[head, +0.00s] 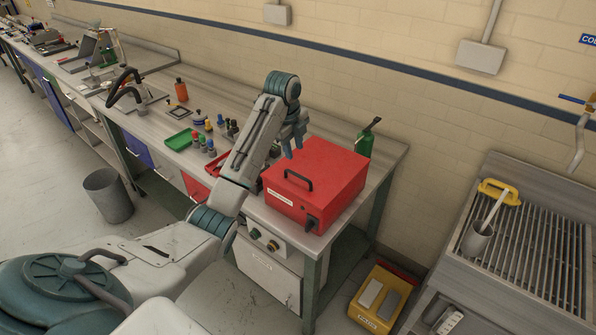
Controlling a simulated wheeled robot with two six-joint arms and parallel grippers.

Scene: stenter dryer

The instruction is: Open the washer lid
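The washer is a red box (330,187) on the right end of the workbench. Its red lid is down and shut, with a black handle (298,180) on top and a white label and dark latch on the front. My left gripper (293,146) hangs above the back left part of the lid, pointing down, apart from the handle. Its fingertips look spread, with nothing between them. My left forearm hides part of the bench left of the washer. My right gripper is not in view.
A green bottle (364,141) stands behind the washer. A green tray (180,139), small bottles and an orange bottle (181,90) are on the bench to the left. A slatted metal table (530,250) stands at right, with a yellow pedal unit (380,299) on the floor.

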